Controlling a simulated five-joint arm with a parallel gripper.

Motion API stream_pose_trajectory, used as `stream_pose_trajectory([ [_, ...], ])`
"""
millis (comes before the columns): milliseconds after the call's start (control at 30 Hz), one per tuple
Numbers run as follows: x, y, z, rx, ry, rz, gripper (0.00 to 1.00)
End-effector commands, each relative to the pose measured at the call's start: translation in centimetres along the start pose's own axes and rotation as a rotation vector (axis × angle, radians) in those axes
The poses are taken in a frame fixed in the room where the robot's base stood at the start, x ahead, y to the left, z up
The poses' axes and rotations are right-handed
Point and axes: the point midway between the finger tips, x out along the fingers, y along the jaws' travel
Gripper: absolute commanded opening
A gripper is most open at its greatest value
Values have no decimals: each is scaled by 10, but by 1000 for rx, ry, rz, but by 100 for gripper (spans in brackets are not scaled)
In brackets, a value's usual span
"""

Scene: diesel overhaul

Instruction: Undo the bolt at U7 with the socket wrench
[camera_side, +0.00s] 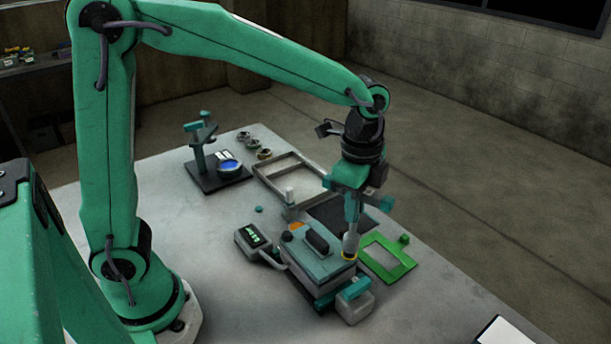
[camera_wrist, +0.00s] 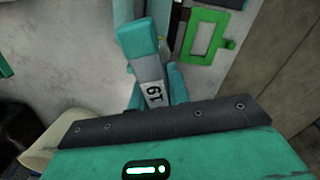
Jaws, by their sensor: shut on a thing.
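My gripper (camera_side: 353,212) points down over the right end of the engine unit (camera_side: 312,262), a grey block with a teal top. It is shut on the socket wrench (camera_side: 350,241), an upright grey tool with a yellow ring at its lower end. In the wrist view, the wrench (camera_wrist: 155,94) shows a grey face marked 19. The wrench's lower end appears to meet the unit's right corner; I cannot tell whether it is seated on a bolt. The U7 mark and its bolt are not visible.
A green frame (camera_side: 387,270) lies right of the unit. A grey device with a lit display (camera_side: 254,239) is on its left. A shallow tray (camera_side: 265,181) and a teal stand (camera_side: 198,158) are behind.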

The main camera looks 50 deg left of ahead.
Motion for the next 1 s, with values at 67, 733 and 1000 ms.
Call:
stream_pose_trajectory([
  [67, 0, 0, 0, 58, 1, -1, 0],
  [733, 0, 0, 0, 358, 1, -2, 0],
  [1000, -1, 1, 0, 356, 1, -2, 0],
])
